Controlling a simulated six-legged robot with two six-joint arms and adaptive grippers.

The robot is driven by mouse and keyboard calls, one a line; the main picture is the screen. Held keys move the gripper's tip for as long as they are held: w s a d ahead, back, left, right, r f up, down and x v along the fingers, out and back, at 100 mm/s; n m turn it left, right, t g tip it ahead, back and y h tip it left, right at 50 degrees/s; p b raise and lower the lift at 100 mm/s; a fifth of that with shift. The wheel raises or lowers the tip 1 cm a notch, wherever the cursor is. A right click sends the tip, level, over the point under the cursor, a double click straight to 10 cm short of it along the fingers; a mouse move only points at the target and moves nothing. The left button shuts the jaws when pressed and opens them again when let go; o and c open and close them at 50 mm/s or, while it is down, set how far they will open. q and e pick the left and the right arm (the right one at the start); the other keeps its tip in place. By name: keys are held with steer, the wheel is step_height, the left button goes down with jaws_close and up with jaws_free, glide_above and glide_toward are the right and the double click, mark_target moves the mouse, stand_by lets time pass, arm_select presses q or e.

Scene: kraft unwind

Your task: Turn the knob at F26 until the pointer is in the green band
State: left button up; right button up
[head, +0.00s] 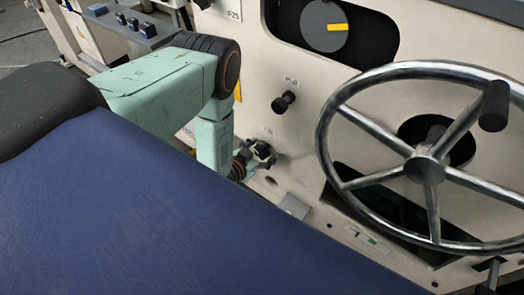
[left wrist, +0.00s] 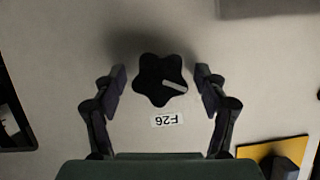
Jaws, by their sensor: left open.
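The F26 knob (left wrist: 153,72) is black and star-shaped, with a pale pointer mark (left wrist: 175,86) on its face, in the left wrist view. Its F26 label (left wrist: 167,120) shows upside down on the cream panel below it. My left gripper (left wrist: 161,78) is open, one finger on each side of the knob, with a visible gap on both sides. In the head view my left gripper (head: 256,158) is at the panel, low beside the handwheel; knob and fingers are hard to separate there. A small strip with a green part (head: 373,241) sits lower right; its pointer is too small to read. My right gripper is not in view.
A large metal handwheel (head: 424,170) with a black handle (head: 495,106) stands out from the panel at right. A black knob (head: 283,102) sticks out above my left gripper. A yellow plate (left wrist: 270,150) is at lower right in the left wrist view.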

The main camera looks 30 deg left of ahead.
arm_select(q)
steer(key=c, duration=1.2)
steer(key=shift+d, duration=0.1)
steer(key=m+y+p, duration=0.1)
steer(key=m+y, duration=0.1)
steer(key=m, duration=0.1)
steer(key=shift+d, duration=0.1)
steer(key=m, duration=0.1)
steer(key=m+t+y, duration=0.1)
steer(key=m+y, duration=0.1)
steer(key=m, duration=0.1)
steer(key=shift+f, duration=0.25)
steer(key=m+t+y, duration=0.1)
steer(key=m, duration=0.1)
steer(key=m+t+b, duration=0.1)
steer(key=m, duration=0.1)
steer(key=shift+d+f+y, duration=0.1)
steer(key=shift+y, duration=0.3)
steer(key=m+t, duration=0.1)
steer(key=m, duration=0.4)
steer(key=shift+t, duration=0.4)
